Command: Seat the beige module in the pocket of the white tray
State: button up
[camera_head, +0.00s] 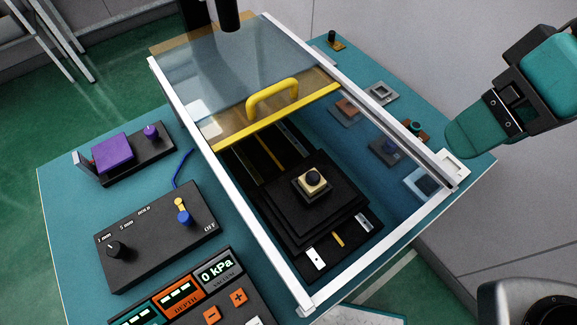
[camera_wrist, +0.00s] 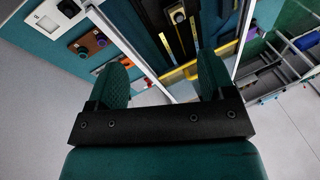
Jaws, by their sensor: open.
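The beige module (camera_head: 312,186) has a dark round top and sits on a stepped black stage (camera_head: 289,213) inside the white-framed enclosure. It also shows at the top of the wrist view (camera_wrist: 178,13).
A clear cover with a yellow handle (camera_head: 272,98) spans the enclosure's back; its front is uncovered. White rails (camera_head: 224,215) border it. Small pieces, including a pale square frame (camera_head: 380,92), lie along the right. A control box (camera_head: 160,240) and purple block (camera_head: 113,153) stand left.

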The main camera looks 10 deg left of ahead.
jog(key=w+a+f+h+b, duration=0.25)
jog(key=w+a+f, duration=0.25)
jog(key=a, duration=0.4)
jog(key=h, duration=0.1)
send_over(313, 178)
jog(key=shift+n, duration=0.3)
jog(key=f, duration=0.7)
jog(key=f+b, duration=0.1)
jog(key=f, duration=0.6)
jog(key=shift+w, duration=0.2)
jog(key=shift+s+f+p, duration=0.15)
jog(key=shift+f+p, duration=0.45)
jog(key=shift+f, duration=2.35)
jog(key=c, duration=1.1)
